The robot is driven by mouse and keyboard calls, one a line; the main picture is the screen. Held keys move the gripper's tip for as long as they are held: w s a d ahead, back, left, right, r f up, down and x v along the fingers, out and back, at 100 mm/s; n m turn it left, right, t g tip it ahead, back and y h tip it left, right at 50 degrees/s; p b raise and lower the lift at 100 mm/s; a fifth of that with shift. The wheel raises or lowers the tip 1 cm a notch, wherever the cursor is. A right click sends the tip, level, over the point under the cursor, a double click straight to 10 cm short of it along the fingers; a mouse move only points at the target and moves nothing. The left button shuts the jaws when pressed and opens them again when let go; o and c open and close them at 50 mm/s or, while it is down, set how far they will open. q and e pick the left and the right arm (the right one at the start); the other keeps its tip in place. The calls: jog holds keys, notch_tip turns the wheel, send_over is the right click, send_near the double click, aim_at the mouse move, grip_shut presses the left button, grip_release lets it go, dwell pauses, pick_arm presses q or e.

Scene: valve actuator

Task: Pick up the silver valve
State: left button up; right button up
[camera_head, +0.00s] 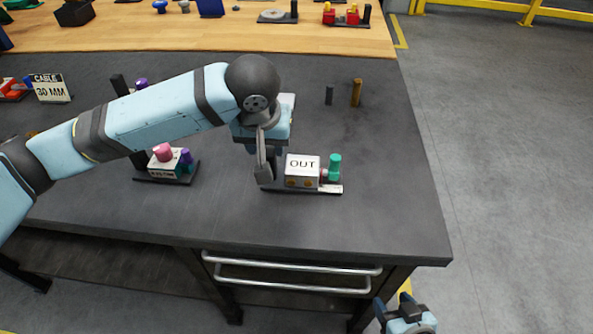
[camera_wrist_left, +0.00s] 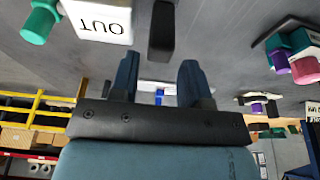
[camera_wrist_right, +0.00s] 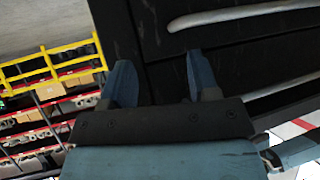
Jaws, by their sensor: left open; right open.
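I cannot make out a clearly silver valve in any view. A white block marked OUT (camera_head: 302,171) with a green valve (camera_head: 335,166) at its right stands on a dark base near the table's front. Both show upside down in the left wrist view, the block (camera_wrist_left: 98,18) and the green valve (camera_wrist_left: 38,22). My left gripper (camera_wrist_left: 159,70) is open and empty, pointing down just left of the OUT block. A dark upright post (camera_wrist_left: 162,32) appears ahead of its fingers, with no visible grip on it. My right gripper (camera_head: 393,301) is open and empty, low in front of the table.
A fixture with a pink knob (camera_head: 163,152) and purple part stands left of my left gripper. A dark peg (camera_head: 329,95) and brown peg (camera_head: 356,93) stand behind. A CABLE 30 MM sign (camera_head: 50,88) is far left. The dark tabletop (camera_head: 395,190) is bare at right; drawer handles (camera_head: 290,268) project below.

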aim_at(268, 152)
pick_arm(q)
jog(key=x, duration=0.5)
jog(key=shift+w+f, duration=0.15)
jog(key=shift+f, duration=0.15)
jog(key=shift+c, duration=0.4)
grip_shut()
